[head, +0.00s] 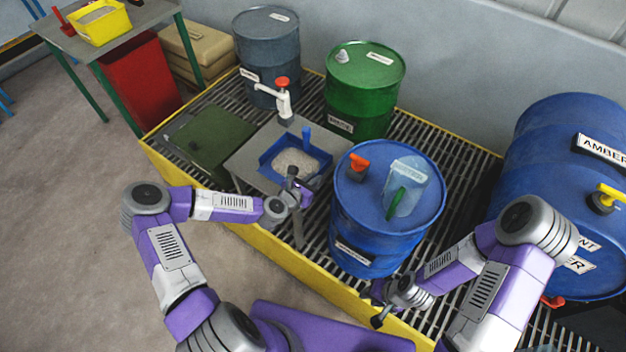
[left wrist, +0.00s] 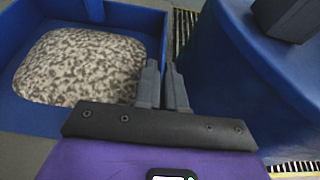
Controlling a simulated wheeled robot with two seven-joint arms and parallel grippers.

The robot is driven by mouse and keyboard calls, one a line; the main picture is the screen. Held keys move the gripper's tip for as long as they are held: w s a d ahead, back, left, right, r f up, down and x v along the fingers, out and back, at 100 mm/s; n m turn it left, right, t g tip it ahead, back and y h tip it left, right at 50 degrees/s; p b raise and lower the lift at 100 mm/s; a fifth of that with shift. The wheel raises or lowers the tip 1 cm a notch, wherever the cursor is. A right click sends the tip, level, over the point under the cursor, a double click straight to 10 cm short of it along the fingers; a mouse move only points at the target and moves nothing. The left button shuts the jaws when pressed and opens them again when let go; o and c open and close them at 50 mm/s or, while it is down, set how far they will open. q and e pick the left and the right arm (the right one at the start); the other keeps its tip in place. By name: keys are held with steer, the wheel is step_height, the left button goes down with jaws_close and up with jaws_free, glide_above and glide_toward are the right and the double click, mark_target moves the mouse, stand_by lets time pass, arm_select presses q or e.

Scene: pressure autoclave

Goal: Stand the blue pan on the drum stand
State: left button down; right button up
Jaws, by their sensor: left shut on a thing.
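The blue pan (head: 268,173) is a square open tray filled with pale speckled material. It lies over the grey top of a stand (head: 240,165); I cannot tell whether it rests there or is just above. My left gripper (head: 297,187) is at the pan's right side. In the left wrist view, its fingers (left wrist: 164,85) are shut on the wall of the pan (left wrist: 150,15), with the speckled fill (left wrist: 80,65) to the left. My right gripper (head: 373,306) is apart from the pan, low in front of the blue drum, and looks open and empty.
A white pump (head: 284,100) with a red knob, a green drum (head: 362,95) and a grey drum (head: 265,45) are behind. A green lid (head: 208,140) lies left.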

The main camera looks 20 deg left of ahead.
arm_select(q)
steer(key=c, duration=1.2)
jaws_free()
steer(key=shift+f, duration=0.1)
steer(key=shift+c, duration=0.2)
